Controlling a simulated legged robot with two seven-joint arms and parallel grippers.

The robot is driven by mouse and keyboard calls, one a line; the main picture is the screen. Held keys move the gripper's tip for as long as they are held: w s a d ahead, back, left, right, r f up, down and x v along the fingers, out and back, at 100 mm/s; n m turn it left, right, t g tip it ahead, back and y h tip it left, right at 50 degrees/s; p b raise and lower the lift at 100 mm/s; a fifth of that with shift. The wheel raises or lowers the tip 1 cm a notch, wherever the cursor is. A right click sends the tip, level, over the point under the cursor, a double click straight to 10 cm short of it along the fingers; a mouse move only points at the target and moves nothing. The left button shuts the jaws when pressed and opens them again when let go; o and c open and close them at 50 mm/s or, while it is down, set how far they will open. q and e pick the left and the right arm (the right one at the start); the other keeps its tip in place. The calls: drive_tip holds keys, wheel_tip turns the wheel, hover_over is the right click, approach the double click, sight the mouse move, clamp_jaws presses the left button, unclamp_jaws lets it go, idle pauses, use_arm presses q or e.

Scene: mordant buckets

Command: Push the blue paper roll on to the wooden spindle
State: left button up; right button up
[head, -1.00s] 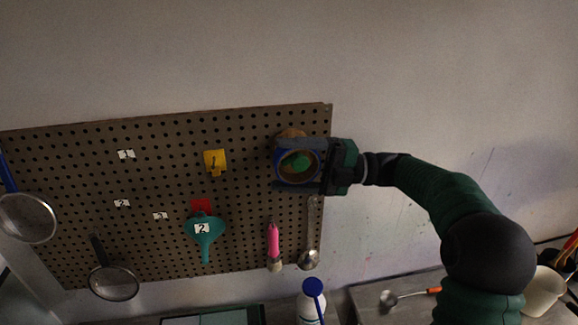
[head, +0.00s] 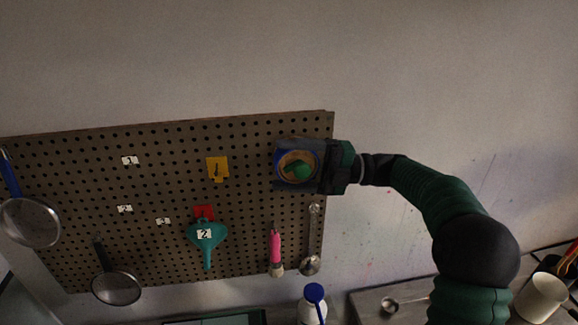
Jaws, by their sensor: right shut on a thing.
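The blue paper roll (head: 281,165) is in front of the pegboard's upper right corner, with its open end facing me. My right gripper (head: 298,166) reaches in from the right and is shut on the roll, one dark finger above it and one below. Inside the blue ring I see a tan-brown round surface (head: 288,160) and a green round piece (head: 302,171) low and right of the ring's middle. The wooden spindle is not clearly visible; I cannot tell how far the roll is over it. My left gripper is out of view.
The pegboard (head: 150,240) holds a teal funnel (head: 207,235), two strainers, a pink-handled brush (head: 276,248) and a metal spoon (head: 310,264) hanging just below my gripper. A white bottle with a blue top (head: 313,300) stands below. The wall to the right is bare.

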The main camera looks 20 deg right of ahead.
drive_tip(key=shift+s+a+f+b, duration=0.1)
drive_tip(key=shift+s+a+b, duration=0.05)
drive_tip(key=shift+s+b, duration=0.75)
drive_tip(key=shift+s+a+b, duration=0.2)
drive_tip(key=shift+s+b, duration=0.45)
drive_tip(key=shift+s+a+b, duration=0.2)
drive_tip(key=shift+s+b, duration=0.4)
drive_tip(key=shift+b, duration=0.05)
drive_tip(key=shift+s, duration=0.2)
drive_tip(key=shift+b, duration=0.4)
drive_tip(key=shift+b, duration=0.4)
